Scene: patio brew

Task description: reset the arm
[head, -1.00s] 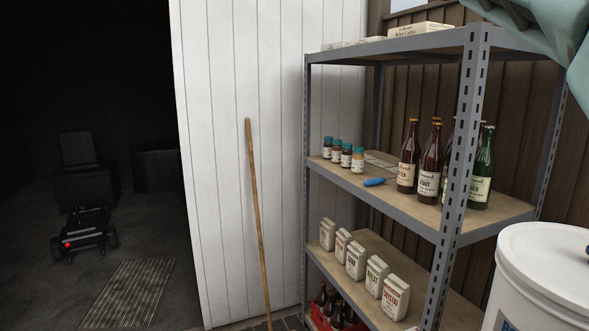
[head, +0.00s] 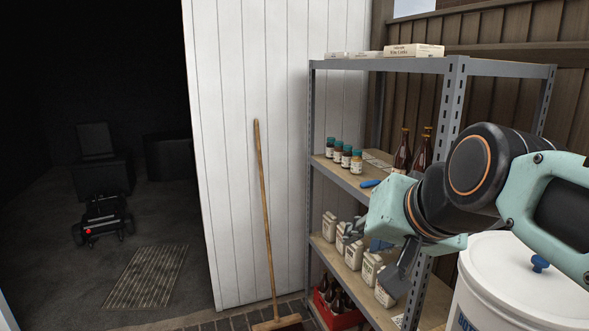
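My arm reaches in from the right of the head view, mint green with dark joints. My gripper (head: 371,260) is at its end, in front of the shelf rack, pointing down and left. Its dark grey fingers look spread apart, with paper bags (head: 353,255) on the lower shelf showing behind them. I see nothing held between the fingers. The arm hides part of the rack's right side and some of the bottles.
The metal shelf rack (head: 453,100) holds small jars (head: 346,157), brown bottles (head: 402,152) and boxes (head: 413,50). A white bucket (head: 500,275) stands close below my arm. A broom (head: 265,210) leans on the white wall. A red crate (head: 346,319) sits under the rack. The dark doorway is left.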

